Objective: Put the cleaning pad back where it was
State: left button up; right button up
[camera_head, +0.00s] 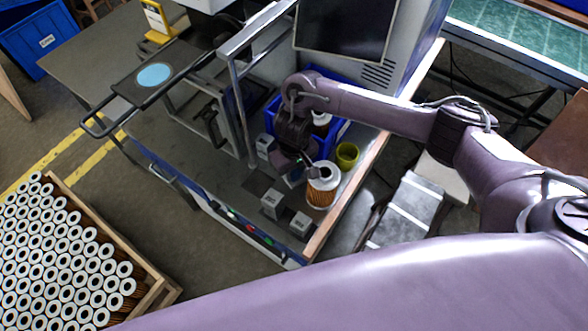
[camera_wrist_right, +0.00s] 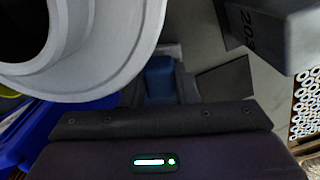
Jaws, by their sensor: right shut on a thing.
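My right gripper (camera_head: 300,176) reaches down over the dark work surface, just left of a filter cartridge. It is shut on a small blue piece, which looks like the cleaning pad (camera_wrist_right: 159,80); in the right wrist view it shows between the grey fingers. Most of the pad is hidden by the gripper, and I cannot tell whether it touches the surface. The filter cartridge (camera_head: 322,188), with a white cap and orange pleats, stands upright close by; its cap (camera_wrist_right: 95,75) fills the upper left of the wrist view. My left gripper is not in view.
Grey labelled blocks (camera_head: 271,203) stand near the front edge. A yellow-green cup (camera_head: 347,154) and a blue bin (camera_head: 272,112) are behind the cartridge. A metal frame (camera_head: 238,95) rises left of the gripper. A crate of cartridges (camera_head: 152,299) stands at lower left.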

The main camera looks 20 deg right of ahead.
jog(key=o, duration=0.7)
jog(key=shift+f, duration=0.1)
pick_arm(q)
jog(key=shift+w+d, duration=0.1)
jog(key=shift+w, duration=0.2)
pick_arm(e)
jog(key=shift+o, duration=1.3)
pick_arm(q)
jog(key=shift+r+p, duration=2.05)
pick_arm(e)
notch_tip(320, 180, up, 12)
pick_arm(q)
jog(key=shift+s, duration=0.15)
